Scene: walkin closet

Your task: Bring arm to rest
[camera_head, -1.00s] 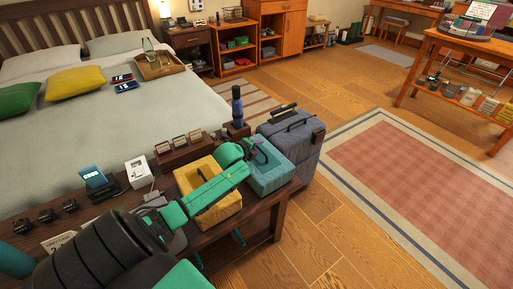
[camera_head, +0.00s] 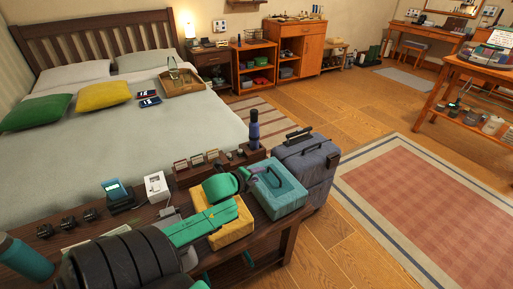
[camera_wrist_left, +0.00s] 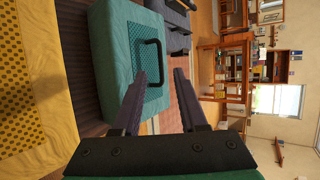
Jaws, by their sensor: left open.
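My left arm reaches in from the bottom left in the head view, over a dark wooden bench (camera_head: 268,238). My left gripper (camera_head: 268,172) is over the near part of a teal fabric bin (camera_head: 289,199). My right gripper is in neither view.
A blue-grey suitcase (camera_head: 318,168) stands at the bench's right end. A dark blue bottle (camera_head: 254,130) stands behind the bins. A white box (camera_head: 157,187) and a teal-screened device (camera_head: 116,191) are farther left. The bed (camera_head: 130,135) lies beyond. Open floor (camera_head: 345,115) is to the right.

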